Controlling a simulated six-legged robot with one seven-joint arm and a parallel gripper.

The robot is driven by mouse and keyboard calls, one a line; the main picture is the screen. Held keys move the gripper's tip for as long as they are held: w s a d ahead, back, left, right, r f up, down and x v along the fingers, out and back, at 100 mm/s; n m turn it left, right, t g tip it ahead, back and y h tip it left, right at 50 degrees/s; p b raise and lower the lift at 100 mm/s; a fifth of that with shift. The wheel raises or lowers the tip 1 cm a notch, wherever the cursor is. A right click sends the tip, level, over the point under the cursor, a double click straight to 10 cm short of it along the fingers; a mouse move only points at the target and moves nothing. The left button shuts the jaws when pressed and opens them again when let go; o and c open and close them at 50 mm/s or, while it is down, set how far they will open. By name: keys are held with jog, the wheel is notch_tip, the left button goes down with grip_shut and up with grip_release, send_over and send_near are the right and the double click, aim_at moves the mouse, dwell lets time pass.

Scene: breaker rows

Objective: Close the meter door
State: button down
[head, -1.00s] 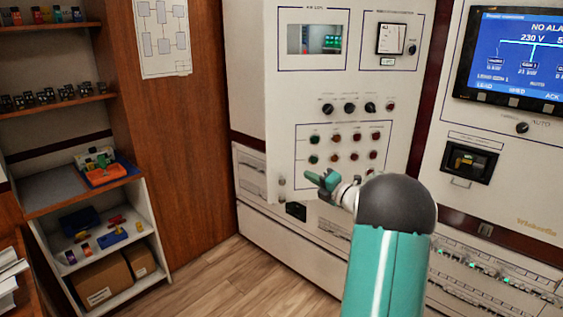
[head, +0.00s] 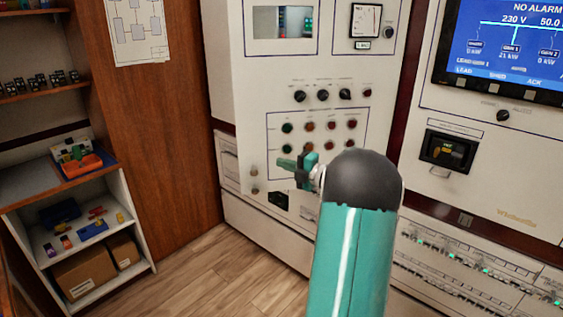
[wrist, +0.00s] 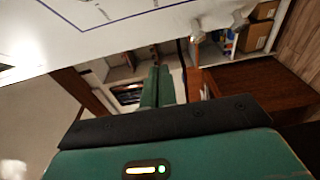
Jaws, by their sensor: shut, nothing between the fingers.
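The meter door (head: 262,100) is a white panel with a window, a dial meter, knobs and rows of lamps. It appears to stand out from the cabinet face, its free left edge ahead of the cabinet.
A shelf unit (head: 141,220) with boxes and small parts stands at left, against a wooden wall (head: 170,130). A panel with a blue screen (head: 510,45) and a small breaker window (head: 447,150) is at right. The wooden floor (head: 215,275) in front is open.

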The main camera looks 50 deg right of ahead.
send_near(254, 149)
jog(key=w+a, duration=0.2)
jog(key=a, duration=0.1)
jog(key=w, duration=0.1)
jog(key=w+d, duration=0.1)
jog(key=w, duration=0.1)
jog(key=shift+w+d, duration=0.25)
jog(key=shift+d, duration=0.1)
jog(key=shift+w+d, duration=0.15)
jog(key=shift+d, duration=0.05)
jog(key=shift+a, duration=0.1)
